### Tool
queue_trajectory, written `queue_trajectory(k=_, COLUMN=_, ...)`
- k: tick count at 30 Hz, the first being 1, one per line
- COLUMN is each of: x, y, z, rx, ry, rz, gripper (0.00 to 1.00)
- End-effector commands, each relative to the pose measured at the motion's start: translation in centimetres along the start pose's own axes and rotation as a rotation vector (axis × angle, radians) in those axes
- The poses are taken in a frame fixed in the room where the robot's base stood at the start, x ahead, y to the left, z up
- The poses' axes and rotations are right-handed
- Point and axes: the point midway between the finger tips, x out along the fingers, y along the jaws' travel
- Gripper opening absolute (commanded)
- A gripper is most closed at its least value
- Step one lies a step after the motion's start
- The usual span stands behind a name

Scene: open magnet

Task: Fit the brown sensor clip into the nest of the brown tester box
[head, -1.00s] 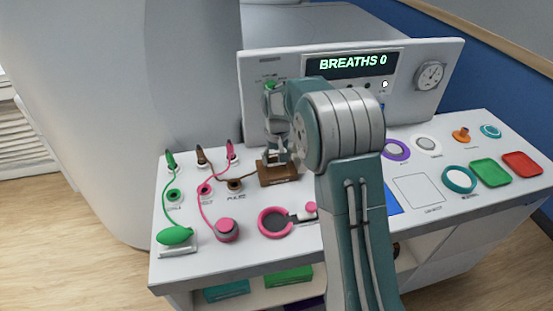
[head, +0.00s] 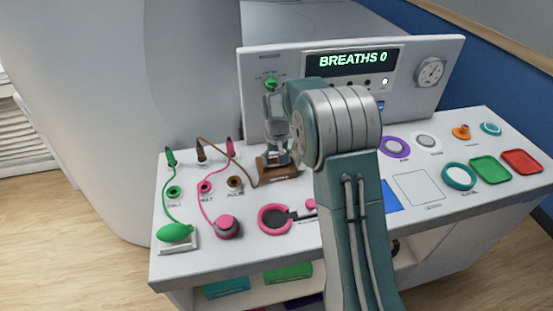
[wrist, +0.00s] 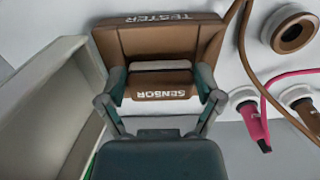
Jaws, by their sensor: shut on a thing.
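The brown tester box (head: 266,178) stands on the bench just below my gripper (head: 278,156). In the wrist view the box (wrist: 155,38) shows its TESTER label, upside down. The brown sensor clip (wrist: 160,92), labelled SENSOR, sits between my fingers (wrist: 162,82), which are shut on it. The clip is right at the near side of the box, with a pale strip between clip top and box body. Whether it is seated in the nest I cannot tell. The brown cable (head: 228,148) runs from the clip area to a plug at the left. In the head view my gripper hides the clip.
The upright panel (head: 410,110) with the BREATHS 0 display is close behind my gripper. Pink and green cables, a green bulb (head: 174,233) and a pink ring (head: 272,219) lie to the left and front. Coloured trays (head: 490,172) are at the right.

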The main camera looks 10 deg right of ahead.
Motion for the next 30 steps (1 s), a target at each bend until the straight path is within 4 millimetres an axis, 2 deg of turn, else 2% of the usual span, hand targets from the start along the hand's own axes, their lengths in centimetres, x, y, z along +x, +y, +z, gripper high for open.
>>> queue_trajectory(k=23, x=0.97, y=0.0, z=-0.02, rx=0.0, ry=0.001, rz=0.0, gripper=0.38)
queue_trajectory(k=24, x=0.97, y=0.0, z=-0.02, rx=0.0, ry=0.0, rz=0.0, gripper=0.93)
queue_trajectory(k=25, x=0.97, y=0.0, z=-0.02, rx=0.0, ry=0.0, rz=0.0, gripper=1.0)
queue_trajectory(k=30, x=0.97, y=0.0, z=-0.02, rx=0.0, ry=0.0, rz=0.0, gripper=1.0)
